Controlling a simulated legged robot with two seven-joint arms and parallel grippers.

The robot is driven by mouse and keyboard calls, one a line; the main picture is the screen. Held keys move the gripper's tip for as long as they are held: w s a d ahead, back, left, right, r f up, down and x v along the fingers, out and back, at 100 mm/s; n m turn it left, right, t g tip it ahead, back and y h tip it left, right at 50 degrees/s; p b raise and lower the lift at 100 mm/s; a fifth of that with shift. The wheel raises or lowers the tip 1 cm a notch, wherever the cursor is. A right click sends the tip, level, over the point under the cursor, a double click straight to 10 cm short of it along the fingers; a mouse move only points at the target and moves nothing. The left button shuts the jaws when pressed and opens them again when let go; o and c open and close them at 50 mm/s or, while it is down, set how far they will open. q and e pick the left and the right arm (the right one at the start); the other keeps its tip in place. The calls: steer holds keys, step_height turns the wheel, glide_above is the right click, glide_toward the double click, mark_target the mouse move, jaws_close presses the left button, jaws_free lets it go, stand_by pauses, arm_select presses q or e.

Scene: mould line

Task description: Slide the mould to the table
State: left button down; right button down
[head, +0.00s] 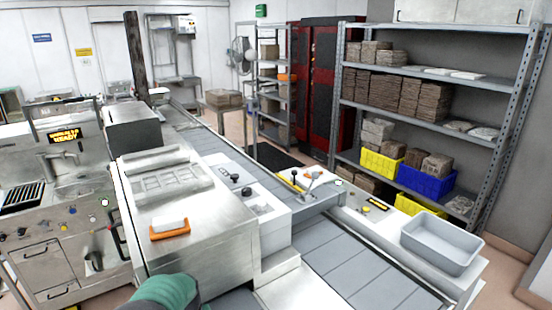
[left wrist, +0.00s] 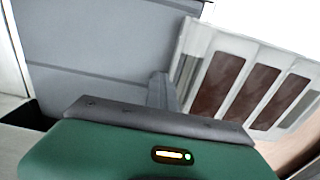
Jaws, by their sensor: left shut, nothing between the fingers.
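The mould (left wrist: 238,47) shows in the left wrist view as a pale tray with several long compartments, some filled brown. It lies at a slant on the right, cut off by the picture edge. My left gripper (left wrist: 161,84) is shut and empty, with its fingers just left of the mould's near-left edge; I cannot tell whether they touch it. A grey panelled surface (left wrist: 95,50) lies left of the mould. In the head view only my green left wrist (head: 168,292) shows at the bottom; its fingers are hidden. I cannot make out this mould there. My right gripper is not in view.
A steel machine (head: 205,232) with an orange-based block (head: 170,228) on top stands in front. A grey belt line (head: 350,268) runs past it. A grey bin (head: 440,243) sits on the right-hand counter. Shelves (head: 430,72) with stacked goods stand behind.

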arm_select(q)
steer(key=shift+s+a, duration=0.5)
steer(key=shift+a, duration=0.25)
steer(key=shift+s+a, duration=0.5)
steer(key=shift+a, duration=0.3)
steer(key=shift+s+a, duration=0.5)
steer(key=shift+a, duration=0.25)
step_height(320, 180, up, 7)
steer(key=w+d+p, duration=0.1)
steer(key=d+p, duration=0.1)
steer(key=p, duration=0.4)
steer(key=shift+w+d, duration=0.3)
steer(key=shift+w, duration=0.05)
steer(key=shift+f, duration=0.1)
